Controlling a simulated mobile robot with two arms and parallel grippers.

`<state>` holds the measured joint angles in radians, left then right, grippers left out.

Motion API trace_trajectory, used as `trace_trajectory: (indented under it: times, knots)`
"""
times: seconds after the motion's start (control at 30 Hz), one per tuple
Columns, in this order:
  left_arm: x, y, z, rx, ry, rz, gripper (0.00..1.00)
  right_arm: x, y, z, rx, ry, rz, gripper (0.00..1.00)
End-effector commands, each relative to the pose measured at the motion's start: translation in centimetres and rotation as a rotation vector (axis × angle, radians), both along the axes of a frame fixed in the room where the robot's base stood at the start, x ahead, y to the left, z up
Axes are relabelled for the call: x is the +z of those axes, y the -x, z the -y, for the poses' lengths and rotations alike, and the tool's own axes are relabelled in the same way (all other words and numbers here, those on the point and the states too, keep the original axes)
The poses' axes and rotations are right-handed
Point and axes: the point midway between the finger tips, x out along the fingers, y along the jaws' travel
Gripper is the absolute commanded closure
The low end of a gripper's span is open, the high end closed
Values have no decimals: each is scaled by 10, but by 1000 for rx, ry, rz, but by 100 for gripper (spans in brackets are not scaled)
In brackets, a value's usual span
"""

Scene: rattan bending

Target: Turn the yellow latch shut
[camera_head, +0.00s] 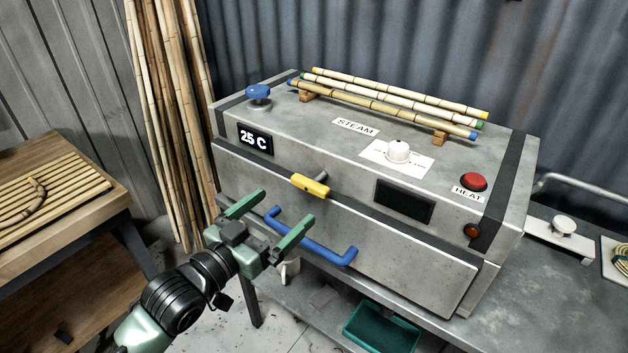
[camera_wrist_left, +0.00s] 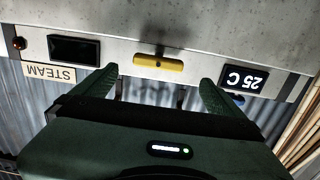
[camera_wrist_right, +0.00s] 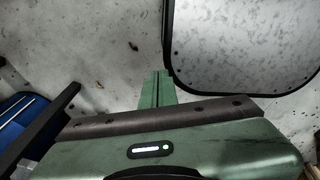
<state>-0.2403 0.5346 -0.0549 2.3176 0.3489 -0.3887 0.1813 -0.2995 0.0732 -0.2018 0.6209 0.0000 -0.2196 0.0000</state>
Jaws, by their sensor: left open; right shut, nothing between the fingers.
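The yellow latch (camera_head: 310,185) sits at the top of the steam box's front panel (camera_head: 400,255), on a short grey pivot. Its bar lies roughly along the seam between lid and panel. My left gripper (camera_head: 287,206) is open and empty in front of the panel, just below the latch. In the left wrist view the yellow latch (camera_wrist_left: 158,64) shows between and beyond the two spread fingers (camera_wrist_left: 158,82), apart from them. My right gripper is outside the head view. In the right wrist view its fingers (camera_wrist_right: 157,88) are shut and empty.
A blue bar handle (camera_head: 310,243) crosses the panel behind my left gripper. The box (camera_head: 300,120) carries bamboo rods (camera_head: 390,100), a white knob (camera_head: 398,151) and a red button (camera_head: 473,182). A wooden table (camera_head: 110,195) stands left; a green bin (camera_head: 380,328) is below.

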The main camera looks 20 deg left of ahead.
Motion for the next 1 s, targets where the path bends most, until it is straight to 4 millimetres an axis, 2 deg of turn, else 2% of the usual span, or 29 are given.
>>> trace_trajectory:
  times: [0.4, 0.5, 0.87, 1.0]
  knots:
    - [2, -57, 20, 1, 3, 0, 0, 19, 2, 11, 2, 13, -3, 100]
    - [1, -66, 24, 1, 1, 0, 0, 21, 2, 11, 2, 13, -3, 100]
    - [-1, -71, 26, 1, 0, -1, 0, 21, 2, 7, -1, 8, -3, 100]
    - [-1, -70, 26, 1, 0, -1, 39, 21, 2, 2, -2, 2, -3, 100]
